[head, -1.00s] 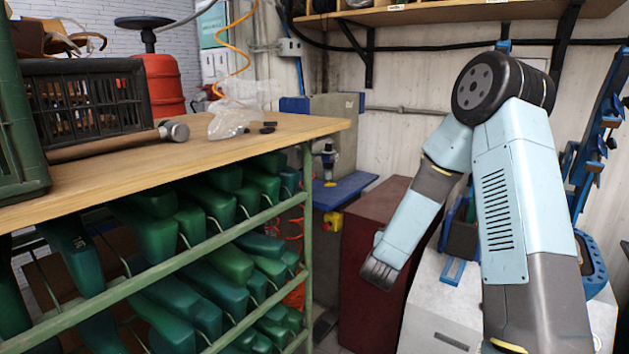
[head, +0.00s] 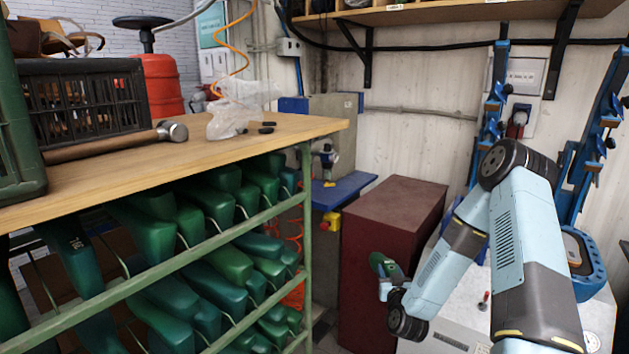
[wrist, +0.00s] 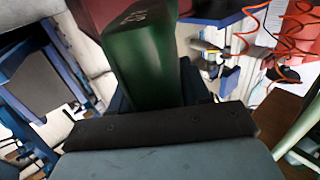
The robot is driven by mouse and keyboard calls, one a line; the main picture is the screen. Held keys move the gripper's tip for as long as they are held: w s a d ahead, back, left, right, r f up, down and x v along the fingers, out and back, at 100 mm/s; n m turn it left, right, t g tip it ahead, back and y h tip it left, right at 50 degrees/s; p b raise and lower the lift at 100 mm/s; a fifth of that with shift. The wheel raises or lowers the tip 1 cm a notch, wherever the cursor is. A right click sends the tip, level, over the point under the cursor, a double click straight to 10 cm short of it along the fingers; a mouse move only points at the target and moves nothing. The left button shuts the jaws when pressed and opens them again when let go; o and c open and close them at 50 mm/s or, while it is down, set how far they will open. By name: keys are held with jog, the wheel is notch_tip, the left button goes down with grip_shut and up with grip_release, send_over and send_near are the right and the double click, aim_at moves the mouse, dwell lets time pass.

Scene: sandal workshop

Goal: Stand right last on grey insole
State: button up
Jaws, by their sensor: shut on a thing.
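My gripper (head: 384,284) is shut on a green last (head: 381,264), held in the air in front of the dark red cabinet. The last also shows in the wrist view (wrist: 150,62), rising from the dark jaw bar, with small white marks near its top that I cannot read. The lower part of the last is hidden behind the jaw. I cannot make out a grey insole in either view.
A wooden bench (head: 215,152) at left carries a black crate (head: 85,108), a hammer (head: 172,132) and a clear plastic bag (head: 232,112). Its green rack holds several other lasts (head: 225,262). The dark red cabinet (head: 392,225) stands beside a white machine.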

jog(key=s+f, duration=0.5)
jog(key=f, duration=0.2)
jog(key=shift+s, duration=0.3)
